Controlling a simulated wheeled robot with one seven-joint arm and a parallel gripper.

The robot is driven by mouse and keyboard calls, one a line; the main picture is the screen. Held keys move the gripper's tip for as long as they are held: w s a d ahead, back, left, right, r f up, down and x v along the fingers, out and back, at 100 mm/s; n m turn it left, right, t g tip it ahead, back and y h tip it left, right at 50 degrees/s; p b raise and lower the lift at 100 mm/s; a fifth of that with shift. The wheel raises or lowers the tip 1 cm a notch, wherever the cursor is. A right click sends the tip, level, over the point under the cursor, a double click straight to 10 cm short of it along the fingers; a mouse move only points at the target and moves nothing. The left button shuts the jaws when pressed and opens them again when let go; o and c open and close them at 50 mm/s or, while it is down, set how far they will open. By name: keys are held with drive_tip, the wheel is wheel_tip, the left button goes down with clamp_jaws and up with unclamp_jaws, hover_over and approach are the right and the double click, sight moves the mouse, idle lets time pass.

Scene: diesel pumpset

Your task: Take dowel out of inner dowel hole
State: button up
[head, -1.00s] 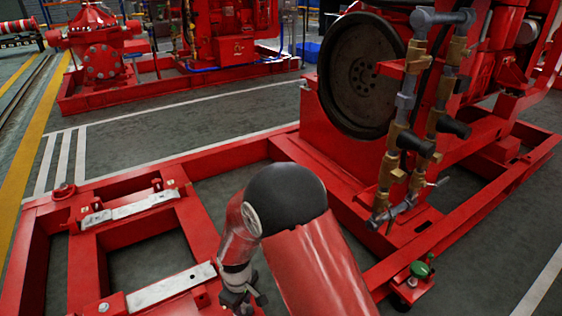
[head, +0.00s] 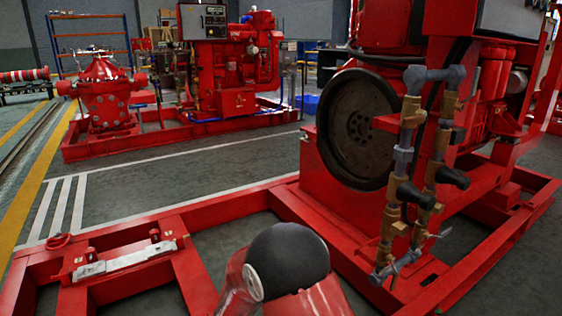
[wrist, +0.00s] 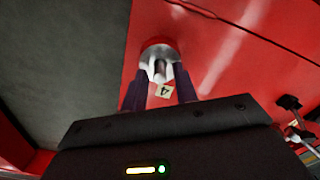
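In the wrist view, a pale metal dowel (wrist: 159,68) shows between the tips of my gripper (wrist: 160,80). Its far end meets a round grey fitting (wrist: 158,49) on a red surface; the hole itself is hidden. My two dark fingers stand one on each side of the dowel. I cannot tell whether they touch it. In the head view my gripper is below the picture; only my arm shows at the bottom centre.
The red base frame (head: 225,207) carries a metal plate (head: 125,260) at lower left. The engine's flywheel (head: 358,130) and brass-and-grey pipework (head: 405,160) stand on the right. In the wrist view, a dark-headed fitting (wrist: 290,103) shows at right and grey floor at left.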

clamp_jaws()
drive_tip(key=shift+r+p, duration=1.15)
drive_tip(key=shift+r, duration=0.55)
idle(0.6)
drive_tip(key=shift+r+p, duration=1.6)
drive_tip(key=shift+r, duration=0.75)
